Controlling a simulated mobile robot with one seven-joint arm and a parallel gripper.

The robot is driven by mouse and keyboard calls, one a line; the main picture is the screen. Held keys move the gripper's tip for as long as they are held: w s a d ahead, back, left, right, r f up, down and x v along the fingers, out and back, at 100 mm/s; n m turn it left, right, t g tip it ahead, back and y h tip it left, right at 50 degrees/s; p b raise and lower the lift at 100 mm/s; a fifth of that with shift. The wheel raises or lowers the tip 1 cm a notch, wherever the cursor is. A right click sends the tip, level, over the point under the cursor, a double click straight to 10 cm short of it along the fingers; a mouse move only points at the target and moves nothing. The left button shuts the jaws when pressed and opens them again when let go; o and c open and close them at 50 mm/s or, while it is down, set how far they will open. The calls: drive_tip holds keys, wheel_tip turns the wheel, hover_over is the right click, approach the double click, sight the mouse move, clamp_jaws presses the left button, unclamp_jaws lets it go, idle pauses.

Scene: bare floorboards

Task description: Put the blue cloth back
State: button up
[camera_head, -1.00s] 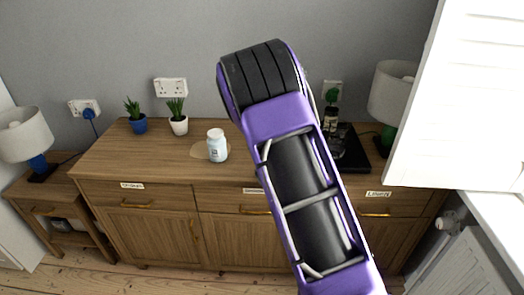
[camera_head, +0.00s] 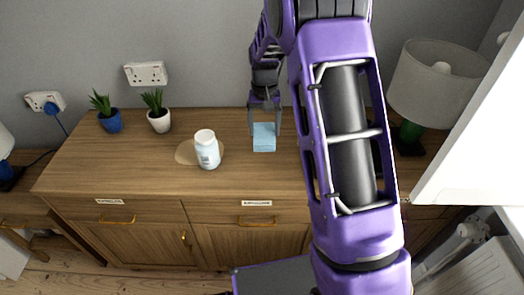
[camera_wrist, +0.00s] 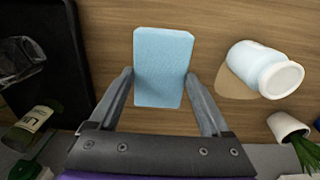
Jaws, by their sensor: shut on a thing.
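The blue cloth (camera_head: 264,138) is a small light-blue folded block at the middle of the wooden cabinet top. My gripper (camera_head: 264,122) points down over it and is shut on it, one finger on each side. In the wrist view the cloth (camera_wrist: 163,65) sits between the two fingertips. I cannot tell whether it touches the top or is just above it.
A white pill bottle (camera_head: 206,150) stands left of the cloth beside a tan patch (camera_head: 186,153). Two potted plants (camera_head: 109,120) (camera_head: 159,119) stand at the back left. A lamp (camera_head: 437,82) is at right. The wrist view shows a black tray (camera_wrist: 45,85) and a bottle (camera_wrist: 33,122).

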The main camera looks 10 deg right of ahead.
wheel_tip(320, 180, down, 10)
drive_tip(key=shift+r, duration=0.25)
drive_tip(key=o, duration=1)
wheel_tip(320, 180, up, 12)
drive_tip(key=shift+s+r, duration=0.1)
